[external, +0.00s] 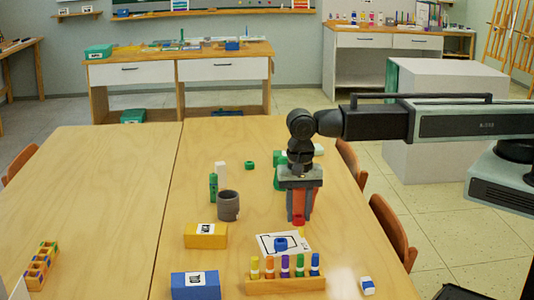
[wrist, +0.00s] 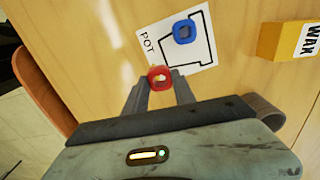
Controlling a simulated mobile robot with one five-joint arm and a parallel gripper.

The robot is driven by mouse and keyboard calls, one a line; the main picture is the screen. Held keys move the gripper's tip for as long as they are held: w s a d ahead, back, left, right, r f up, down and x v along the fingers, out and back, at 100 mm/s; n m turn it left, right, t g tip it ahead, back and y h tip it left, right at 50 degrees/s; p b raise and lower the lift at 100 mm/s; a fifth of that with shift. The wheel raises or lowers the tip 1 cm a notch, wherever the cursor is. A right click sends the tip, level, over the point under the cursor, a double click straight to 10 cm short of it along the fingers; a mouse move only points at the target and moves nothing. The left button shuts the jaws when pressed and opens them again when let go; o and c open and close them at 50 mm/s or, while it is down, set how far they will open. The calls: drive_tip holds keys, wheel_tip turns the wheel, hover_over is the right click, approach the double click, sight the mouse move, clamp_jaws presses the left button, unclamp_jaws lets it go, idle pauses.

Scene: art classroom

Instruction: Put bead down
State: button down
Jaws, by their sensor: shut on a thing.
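My gripper (external: 298,219) points down over the wooden table and is shut on a red bead (external: 298,220). In the wrist view the red ring-shaped bead (wrist: 159,77) sits between my fingertips (wrist: 160,84), just off the edge of a white card. The card (wrist: 150,43) has a black pot outline and the word POT; it also shows in the external view (external: 265,241). A blue bead (wrist: 184,31) lies on the card inside the outline, and shows in the external view (external: 281,244). I cannot tell whether the red bead touches the table.
A rack of coloured markers (external: 285,286) stands in front of the card. A grey cup (external: 228,205), a yellow box (external: 205,235) and a blue box (external: 195,285) stand to the left. A green bead (external: 249,165) lies farther back. The table's left half is mostly clear.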

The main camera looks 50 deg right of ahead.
drive_tip(key=shift+w+a+f, duration=0.15)
drive_tip(key=shift+w+a, duration=0.95)
drive_tip(key=shift+w, duration=0.1)
wheel_tip(320, 180, down, 4)
drive_tip(key=b, duration=0.4)
drive_tip(key=shift+r, duration=0.25)
drive_tip(key=shift+f, duration=0.25)
drive_tip(key=c, duration=1.3)
unclamp_jaws()
drive_tip(key=shift+r, duration=0.1)
drive_tip(key=shift+r, duration=0.1)
wheel_tip(320, 180, up, 12)
drive_tip(key=p, duration=1.2)
drive_tip(key=shift+r, duration=0.1)
